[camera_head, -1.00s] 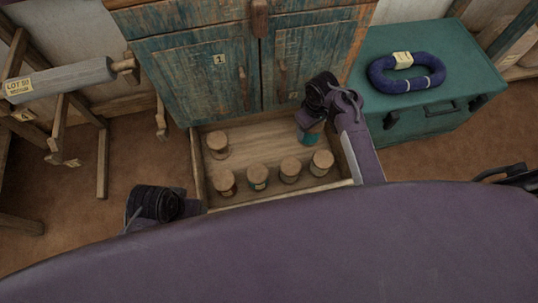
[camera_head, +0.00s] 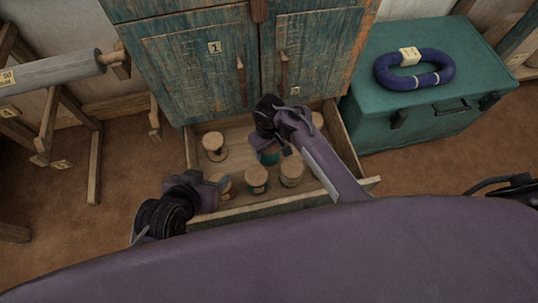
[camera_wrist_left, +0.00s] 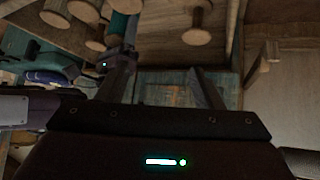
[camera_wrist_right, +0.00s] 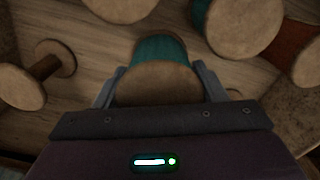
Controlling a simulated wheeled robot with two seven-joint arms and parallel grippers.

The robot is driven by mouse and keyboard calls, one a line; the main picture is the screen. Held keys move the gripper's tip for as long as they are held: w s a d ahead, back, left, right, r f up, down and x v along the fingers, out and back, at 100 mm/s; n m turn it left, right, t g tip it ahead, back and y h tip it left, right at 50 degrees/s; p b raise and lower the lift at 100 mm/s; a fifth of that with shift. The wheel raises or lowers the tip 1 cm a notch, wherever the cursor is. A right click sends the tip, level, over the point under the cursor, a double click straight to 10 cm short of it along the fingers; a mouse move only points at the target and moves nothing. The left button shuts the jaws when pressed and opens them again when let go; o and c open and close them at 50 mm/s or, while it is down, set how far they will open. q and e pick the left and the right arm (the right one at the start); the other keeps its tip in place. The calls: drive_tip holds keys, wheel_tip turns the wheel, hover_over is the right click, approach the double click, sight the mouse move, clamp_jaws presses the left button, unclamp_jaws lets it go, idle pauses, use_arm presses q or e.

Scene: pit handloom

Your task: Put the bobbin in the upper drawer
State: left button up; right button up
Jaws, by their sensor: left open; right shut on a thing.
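A wooden drawer (camera_head: 275,208) is pulled out below the blue-green cabinet; I cannot tell if it is the upper one. My right gripper (camera_head: 268,142) is over its middle, shut on a bobbin with teal thread (camera_head: 269,156). The right wrist view shows this bobbin (camera_wrist_right: 165,48) between the fingers (camera_wrist_right: 158,88), its round wooden end facing the camera. Whether it touches the drawer floor is unclear. My left gripper (camera_head: 218,188) is open at the drawer's front left corner. Its fingers (camera_wrist_left: 160,88) show apart and empty in the left wrist view.
Several other bobbins stand in the drawer, including one at the back left (camera_head: 214,146) and one near the front (camera_head: 256,180). A teal chest (camera_head: 440,118) with a blue yarn ring (camera_head: 414,70) is at right. A wooden stand with a roller (camera_head: 55,76) is at left.

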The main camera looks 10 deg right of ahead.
drive_tip(key=shift+f, duration=0.2)
wheel_tip(320, 180, down, 2)
drive_tip(key=shift+b, duration=0.65)
drive_tip(key=shift+f+b, duration=0.4)
drive_tip(key=shift+f, duration=0.4)
use_arm(q)
drive_tip(key=w+r+t+h, duration=0.1)
drive_tip(key=w+r+t, duration=0.3)
drive_tip(key=r, duration=0.3)
drive_tip(key=w+d+r+t+h, duration=0.1)
drive_tip(key=w+r+t, duration=0.3)
drive_tip(key=r, duration=0.4)
drive_tip(key=shift+d+r+t+h, duration=0.25)
drive_tip(key=shift+r+t+h, duration=0.05)
drive_tip(key=shift+h, duration=0.3)
drive_tip(key=shift+w+r, duration=0.1)
use_arm(e)
drive_tip(key=shift+f, duration=0.2)
drive_tip(key=o, duration=1)
drive_tip(key=shift+o, duration=0.2)
drive_tip(key=shift+r, duration=0.1)
